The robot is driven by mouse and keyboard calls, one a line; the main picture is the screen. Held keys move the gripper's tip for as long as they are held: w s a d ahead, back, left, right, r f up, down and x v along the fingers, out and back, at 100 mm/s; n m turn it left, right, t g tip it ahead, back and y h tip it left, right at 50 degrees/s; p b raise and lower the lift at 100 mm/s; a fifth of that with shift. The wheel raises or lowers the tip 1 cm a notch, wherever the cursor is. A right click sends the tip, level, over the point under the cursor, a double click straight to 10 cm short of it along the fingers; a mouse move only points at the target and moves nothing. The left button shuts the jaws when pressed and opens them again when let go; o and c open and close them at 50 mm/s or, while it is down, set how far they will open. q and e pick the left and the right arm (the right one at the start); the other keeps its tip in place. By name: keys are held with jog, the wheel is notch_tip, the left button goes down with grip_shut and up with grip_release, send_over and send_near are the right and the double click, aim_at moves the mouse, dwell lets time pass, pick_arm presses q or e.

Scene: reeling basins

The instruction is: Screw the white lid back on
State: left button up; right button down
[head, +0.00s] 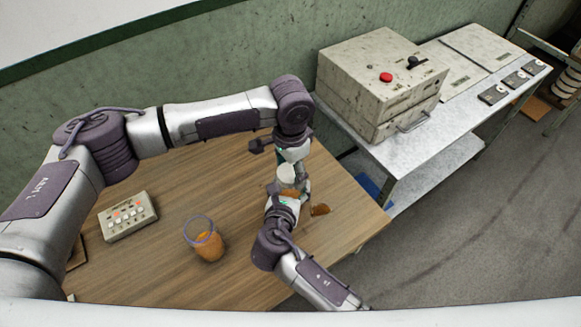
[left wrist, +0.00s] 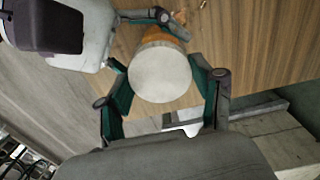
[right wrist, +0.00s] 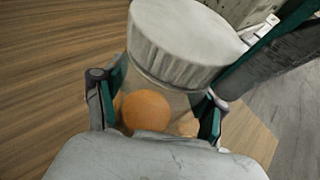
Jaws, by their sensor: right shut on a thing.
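The white lid (head: 286,173) sits on top of a clear jar holding an orange ball-like thing (right wrist: 146,110). The lid's ribbed side shows in the right wrist view (right wrist: 180,40), and its round top shows in the left wrist view (left wrist: 160,72). My right gripper (right wrist: 158,112) is shut on the jar (right wrist: 165,88) below the lid and holds it upright or nearly so. My left gripper (left wrist: 163,82) is open, with one finger on each side of the lid. I cannot tell whether the lid's thread is engaged.
A glass (head: 206,243) with orange contents stands on the wooden table (head: 160,275). A button box (head: 128,217) lies at the left. A small brown thing (head: 320,209) lies right of the jar. A grey machine (head: 378,85) stands on a metal bench (head: 425,140) behind.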

pick_arm(q)
jog(key=c, duration=0.5)
jog(key=o, duration=1.3)
jog(key=shift+r, duration=0.15)
notch_tip(320, 180, up, 12)
jog(key=shift+f, duration=0.1)
pick_arm(e)
grip_release()
